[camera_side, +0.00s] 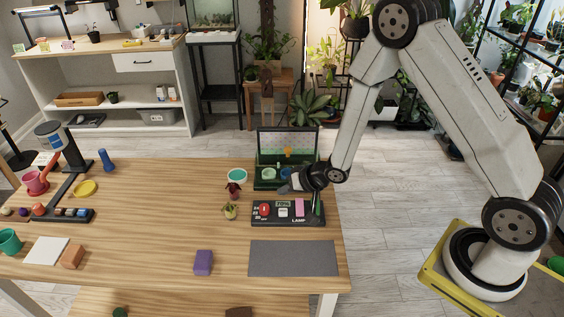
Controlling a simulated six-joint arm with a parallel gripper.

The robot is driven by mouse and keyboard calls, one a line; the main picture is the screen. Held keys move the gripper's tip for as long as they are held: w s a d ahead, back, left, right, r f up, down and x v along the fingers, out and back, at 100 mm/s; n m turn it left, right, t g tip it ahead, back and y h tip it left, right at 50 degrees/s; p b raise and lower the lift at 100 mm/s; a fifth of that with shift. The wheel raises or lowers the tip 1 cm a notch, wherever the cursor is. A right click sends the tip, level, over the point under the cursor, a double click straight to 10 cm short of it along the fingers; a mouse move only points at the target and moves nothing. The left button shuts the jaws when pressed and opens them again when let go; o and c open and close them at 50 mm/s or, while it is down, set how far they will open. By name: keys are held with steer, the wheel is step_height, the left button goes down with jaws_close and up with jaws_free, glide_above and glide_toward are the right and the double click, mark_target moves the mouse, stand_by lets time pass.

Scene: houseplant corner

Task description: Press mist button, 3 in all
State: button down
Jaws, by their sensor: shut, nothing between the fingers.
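A black control panel (259,222) lies on the right part of the wooden table. It carries a red round button (264,209) on its left, a small lit display, a pale switch (283,212) in the middle, a pink block (299,207) and a green upright piece at the right. The word LAMP shows on its front; the other markings are too small to read, so I cannot tell which control is the mist button.
A dark stand (68,187) and cups are at far left; mid-table is clear.

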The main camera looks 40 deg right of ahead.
mark_target(279, 210)
stand_by(0.3)
step_height(279, 210, up, 4)
steer(key=shift+f, duration=0.1)
stand_by(0.4)
steer(key=shift+f, duration=0.1)
steer(key=shift+f, duration=4.3)
steer(key=shift+f, duration=0.95)
steer(key=shift+r, duration=0.15)
stand_by(0.5)
steer(key=shift+r, duration=0.8)
steer(key=shift+r, duration=0.1)
